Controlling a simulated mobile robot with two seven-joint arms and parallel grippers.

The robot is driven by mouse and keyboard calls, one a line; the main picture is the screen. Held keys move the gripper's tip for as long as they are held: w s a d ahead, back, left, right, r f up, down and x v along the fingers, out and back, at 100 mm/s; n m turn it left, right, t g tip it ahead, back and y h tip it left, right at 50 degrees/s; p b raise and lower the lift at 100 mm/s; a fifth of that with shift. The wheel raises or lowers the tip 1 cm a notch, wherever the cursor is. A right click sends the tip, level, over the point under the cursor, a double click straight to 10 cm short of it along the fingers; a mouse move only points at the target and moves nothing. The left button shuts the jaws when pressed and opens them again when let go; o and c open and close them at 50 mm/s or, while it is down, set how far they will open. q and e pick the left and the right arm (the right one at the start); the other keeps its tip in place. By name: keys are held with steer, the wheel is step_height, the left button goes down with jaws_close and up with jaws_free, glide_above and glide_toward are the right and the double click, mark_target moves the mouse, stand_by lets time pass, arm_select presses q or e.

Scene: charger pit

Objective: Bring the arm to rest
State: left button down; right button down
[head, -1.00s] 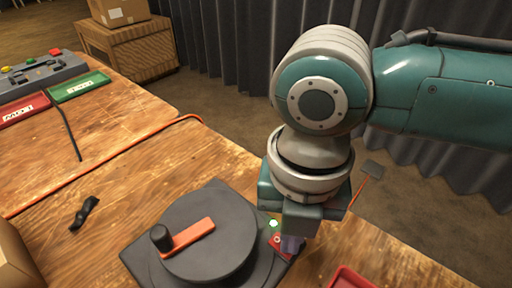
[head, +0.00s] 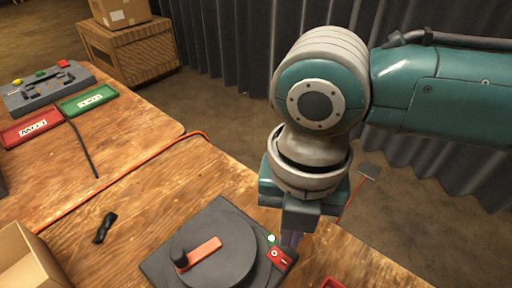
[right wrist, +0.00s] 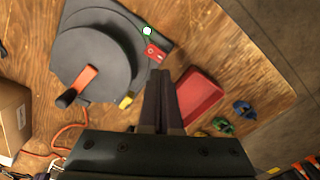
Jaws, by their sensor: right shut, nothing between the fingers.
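My right arm comes in from the right in the head view, and my right gripper (head: 291,238) points down beside the crank device's right edge. The right wrist view shows its fingers (right wrist: 160,88) shut together with nothing between them. The dark crank device (head: 215,250) has a round plate with an orange crank arm and a black knob. A red switch (head: 281,257) and a lit white-green lamp (head: 271,238) sit at its right edge. The device also shows in the right wrist view (right wrist: 97,52). My left gripper is in neither view.
A red tray (right wrist: 199,97) and small blue, green and yellow pieces (right wrist: 222,125) lie near the table edge. A cardboard box (head: 28,262), a black strap-like piece (head: 104,228), an orange cable (head: 120,178), labelled trays (head: 88,101) and a control box (head: 48,88) occupy the left side.

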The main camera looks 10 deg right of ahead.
stand_by(0.3)
steer(key=s+a+r+m+t+y+p, duration=0.1)
steer(key=s+a+r+m+y+p, duration=0.1)
steer(key=s+a+r+m+p, duration=0.25)
steer(key=s+a+r+m+t+y+p, duration=0.1)
steer(key=s+a+r+m+y+p, duration=0.15)
steer(key=r+m, duration=0.45)
steer(key=s+d+r+m+t+h+p, duration=0.1)
steer(key=s+d+r+m+h+p, duration=0.2)
steer(key=d+m, duration=0.55)
steer(key=s+d+r+m+t+h+p, duration=0.1)
steer(key=s+d+r+m+p, duration=0.2)
steer(key=d+m, duration=0.55)
step_height(320, 180, up, 39)
steer(key=m+p, duration=0.1)
steer(key=p, duration=3.7)
steer(key=shift+w+a, duration=0.35)
steer(key=shift+w, duration=0.05)
